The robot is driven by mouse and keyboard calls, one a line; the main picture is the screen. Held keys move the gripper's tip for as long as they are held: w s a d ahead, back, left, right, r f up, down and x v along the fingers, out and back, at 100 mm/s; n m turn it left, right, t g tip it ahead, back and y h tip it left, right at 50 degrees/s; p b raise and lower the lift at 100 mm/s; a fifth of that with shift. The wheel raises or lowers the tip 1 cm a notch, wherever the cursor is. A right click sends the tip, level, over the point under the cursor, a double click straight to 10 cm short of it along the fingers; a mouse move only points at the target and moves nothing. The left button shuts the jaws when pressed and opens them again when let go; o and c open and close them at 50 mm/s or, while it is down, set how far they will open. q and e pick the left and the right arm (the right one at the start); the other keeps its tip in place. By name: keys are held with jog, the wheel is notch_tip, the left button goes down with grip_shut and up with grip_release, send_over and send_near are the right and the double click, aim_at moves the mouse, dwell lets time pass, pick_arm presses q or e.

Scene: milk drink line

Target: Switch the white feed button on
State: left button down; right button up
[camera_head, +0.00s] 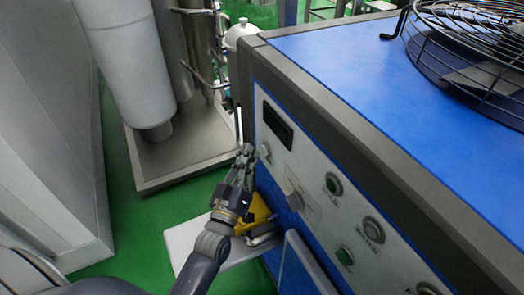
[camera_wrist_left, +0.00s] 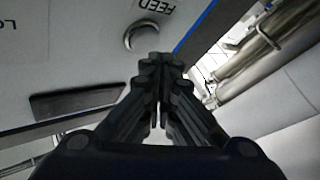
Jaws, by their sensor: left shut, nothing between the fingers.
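The white feed button (camera_wrist_left: 142,36) is round with a metal rim and sits beside the FEED lettering in the left wrist view. In the head view it shows small on the light control panel (camera_head: 310,215), below the dark display (camera_head: 277,125), at about (camera_head: 265,152). My left gripper (camera_head: 246,152) is shut and empty, its tips close beside the button. In the left wrist view the shut fingers (camera_wrist_left: 161,62) end just below the button; I cannot tell whether they touch it. My right gripper is not in view.
A fan guard (camera_head: 475,50) stands on the blue cabinet top (camera_head: 350,65). Pipes and a large cylinder (camera_head: 125,60) stand behind left. Green floor lies between.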

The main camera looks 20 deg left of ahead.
pick_arm(q)
jog(key=shift+w+d, duration=0.4)
jog(key=shift+w, duration=0.05)
dwell(0.8)
jog(key=shift+s, duration=0.1)
jog(key=shift+s+a+p, duration=0.4)
jog(key=shift+s+a, duration=0.2)
jog(key=s+a+p, duration=0.1)
jog(key=s+a, duration=0.3)
jog(key=shift+s+p, duration=0.25)
jog(key=shift+p, duration=0.05)
dwell(0.4)
